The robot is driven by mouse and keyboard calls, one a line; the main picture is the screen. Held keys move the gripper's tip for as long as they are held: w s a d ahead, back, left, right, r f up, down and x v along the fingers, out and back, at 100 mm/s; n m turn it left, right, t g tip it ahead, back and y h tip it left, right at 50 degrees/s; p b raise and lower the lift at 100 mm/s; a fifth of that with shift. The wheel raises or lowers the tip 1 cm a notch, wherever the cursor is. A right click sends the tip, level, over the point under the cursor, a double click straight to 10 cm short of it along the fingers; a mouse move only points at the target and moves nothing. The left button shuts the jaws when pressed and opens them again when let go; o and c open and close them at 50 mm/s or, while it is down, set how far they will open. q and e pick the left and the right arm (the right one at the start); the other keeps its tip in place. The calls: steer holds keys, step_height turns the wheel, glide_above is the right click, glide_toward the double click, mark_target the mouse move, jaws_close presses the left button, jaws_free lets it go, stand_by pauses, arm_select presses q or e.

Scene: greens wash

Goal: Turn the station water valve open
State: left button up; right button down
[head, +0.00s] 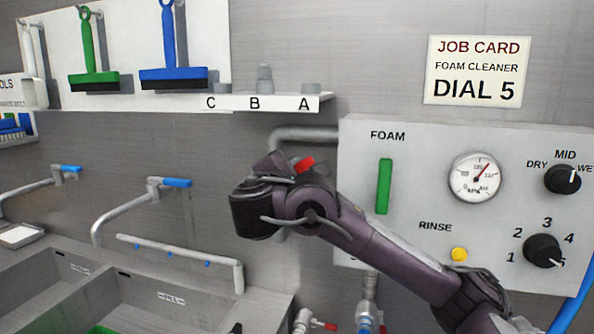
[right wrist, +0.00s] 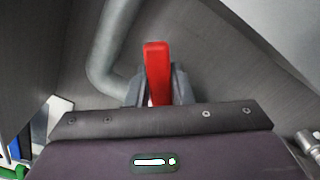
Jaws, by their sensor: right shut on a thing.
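The red valve lever (head: 304,164) shows as a small piece above my right gripper in the head view, beside the grey pipe (head: 300,133). In the right wrist view the red lever (right wrist: 157,70) stands upright between the fingers of my right gripper (right wrist: 158,92), which is shut on it. The grey pipe (right wrist: 108,60) bends just left of the lever there. The valve body is hidden behind the gripper and wrist. My left gripper is not in view.
The control panel (head: 410,240) with a green foam strip (head: 384,186), gauge (head: 475,178), upper knob (head: 562,179) and lower knob (head: 543,250) is close on the right. A sink (head: 225,290) lies below left. Smaller hose fittings (head: 368,290) are below.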

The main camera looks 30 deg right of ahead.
steer(key=shift+r, duration=0.15)
steer(key=r+n+p, duration=0.1)
steer(key=n, duration=0.1)
steer(key=w+a+r+n+p, duration=0.1)
steer(key=p, duration=0.1)
steer(key=shift+w+a+r+n, duration=0.1)
steer(key=shift+w+r+n, duration=0.1)
steer(key=shift+n, duration=0.2)
steer(key=shift+w+a+n+p, duration=0.35)
steer(key=shift+n+p, duration=0.2)
steer(key=shift+n, duration=0.25)
steer(key=c, duration=1.3)
jaws_free()
steer(key=shift+w+d+f, duration=0.1)
